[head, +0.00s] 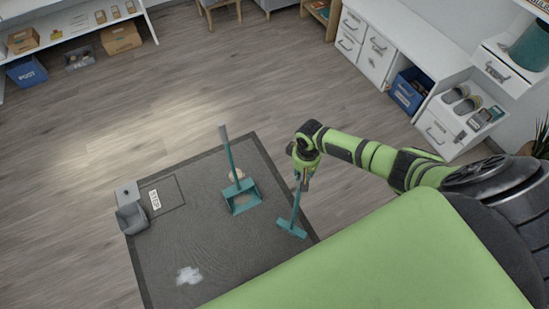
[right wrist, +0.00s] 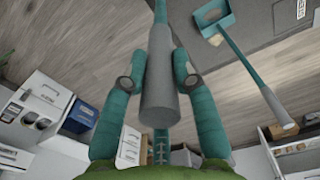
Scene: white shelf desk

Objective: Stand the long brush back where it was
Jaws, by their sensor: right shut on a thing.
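The long brush (head: 291,228) has a teal head and shaft with a grey grip. My right gripper (head: 304,178) is shut on the grey upper end of its handle. In the right wrist view the grey grip (right wrist: 160,95) lies between the two teal fingers. The brush hangs slightly tilted, head down, over the right part of the dark mat (head: 215,245); I cannot tell whether the head touches it. A grey holder (head: 131,215) stands at the mat's left edge, beside an outlined rectangle with a white label (head: 155,199). My left gripper is not in view.
A white patch (head: 189,275) lies on the mat. White drawers (head: 437,130) and a blue box (head: 408,92) are at right. The floor beyond is clear.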

